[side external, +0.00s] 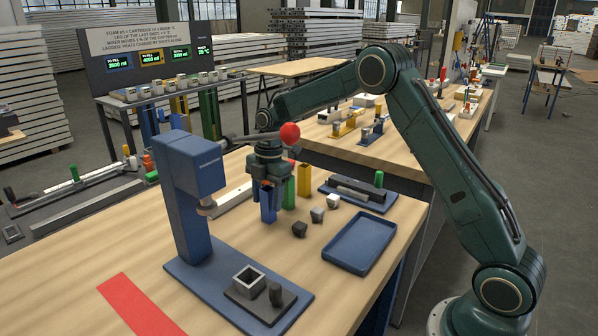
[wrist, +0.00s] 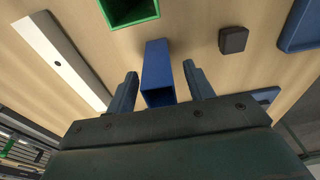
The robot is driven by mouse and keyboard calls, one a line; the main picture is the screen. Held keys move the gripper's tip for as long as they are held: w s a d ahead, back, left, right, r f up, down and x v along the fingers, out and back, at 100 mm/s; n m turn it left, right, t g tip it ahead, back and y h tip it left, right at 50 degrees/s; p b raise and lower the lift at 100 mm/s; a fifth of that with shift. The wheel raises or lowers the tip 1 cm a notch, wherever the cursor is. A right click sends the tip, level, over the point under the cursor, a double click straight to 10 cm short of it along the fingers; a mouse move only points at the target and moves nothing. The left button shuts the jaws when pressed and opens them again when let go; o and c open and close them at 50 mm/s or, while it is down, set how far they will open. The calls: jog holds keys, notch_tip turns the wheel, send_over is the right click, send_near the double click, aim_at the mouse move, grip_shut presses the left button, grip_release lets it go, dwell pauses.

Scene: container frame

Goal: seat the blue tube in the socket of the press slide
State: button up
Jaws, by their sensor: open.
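The blue tube (side external: 268,208) stands upright on the table behind the blue press (side external: 190,185). It is square and hollow. My gripper (side external: 268,190) is over it, fingers pointing down. In the wrist view the blue tube (wrist: 157,66) lies between the two spread fingers, with a visible gap at the right finger; the left gap is narrower. The socket (side external: 249,278) is a grey, square, open-topped box on the dark press slide (side external: 262,305), which has a dark knob (side external: 276,293). The slide is at the front of the press base, and the socket looks empty.
A green tube (side external: 289,192) and a yellow tube (side external: 304,179) stand close right of the gripper. Several small blocks (side external: 317,214) and a blue tray (side external: 360,262) are further right. The press lever's red ball (side external: 289,133) reaches near my wrist. A pale bar (wrist: 62,58) lies left.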

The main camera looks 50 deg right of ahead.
dwell(0.4)
grip_shut()
jog(key=shift+r, duration=0.1)
notch_tip(320, 180, up, 10)
dwell(0.7)
dwell(0.5)
jog(key=s+a+f+m+t+h, duration=0.1)
jog(key=s+a+f+m, duration=0.3)
jog(key=m, duration=1)
jog(key=shift+s+a+m, duration=0.3)
jog(key=shift+s+a, duration=0.6)
jog(key=shift+s, duration=0.25)
